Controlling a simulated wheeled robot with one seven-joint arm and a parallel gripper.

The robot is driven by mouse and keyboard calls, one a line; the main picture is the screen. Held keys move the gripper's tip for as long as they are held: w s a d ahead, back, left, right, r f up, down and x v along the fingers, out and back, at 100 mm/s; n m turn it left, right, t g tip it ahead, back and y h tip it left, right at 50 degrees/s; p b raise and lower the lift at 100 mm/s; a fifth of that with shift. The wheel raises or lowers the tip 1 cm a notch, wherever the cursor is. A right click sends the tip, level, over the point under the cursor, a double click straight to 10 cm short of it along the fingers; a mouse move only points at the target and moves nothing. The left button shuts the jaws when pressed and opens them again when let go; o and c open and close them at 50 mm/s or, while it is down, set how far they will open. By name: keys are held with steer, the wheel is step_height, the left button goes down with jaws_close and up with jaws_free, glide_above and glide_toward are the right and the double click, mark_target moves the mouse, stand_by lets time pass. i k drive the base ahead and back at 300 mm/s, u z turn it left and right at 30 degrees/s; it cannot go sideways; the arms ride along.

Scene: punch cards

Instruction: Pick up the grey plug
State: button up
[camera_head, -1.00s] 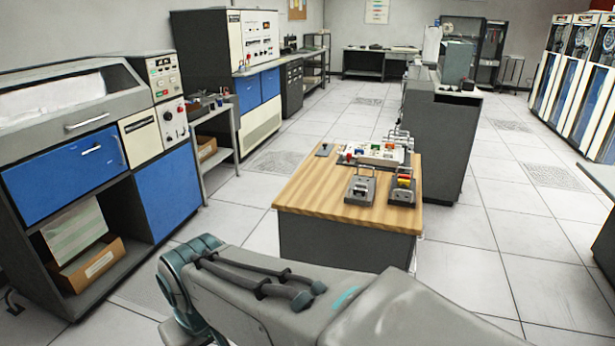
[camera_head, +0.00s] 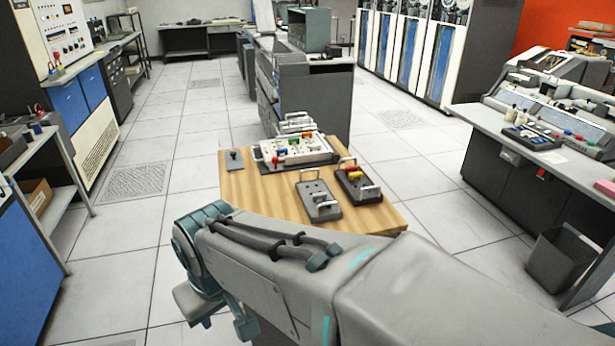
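A wooden-topped table (camera_head: 265,205) stands in the middle of the view with several devices on it. A small dark grey flat piece with a knob (camera_head: 234,157) lies at its left back corner. A grey block with a handle (camera_head: 318,198) sits near the front. A darker block with a handle and yellow and red parts (camera_head: 358,184) stands just right of it. I cannot tell for certain which of these is the grey plug. My arm crosses the foreground in front of the table, bending at a teal joint at the left. My gripper cannot be made out.
A white panel with coloured knobs (camera_head: 297,151) lies at the table's back. A dark grey cabinet (camera_head: 318,95) stands behind the table. A long desk with a console (camera_head: 545,150) is at the right, with a grey bin (camera_head: 560,262) below. Tiled floor (camera_head: 120,240) is clear at the left.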

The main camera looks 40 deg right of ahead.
mark_target(324, 195)
steer(key=z, duration=0.85)
steer(key=i, duration=0.85)
steer(key=z, duration=0.8)
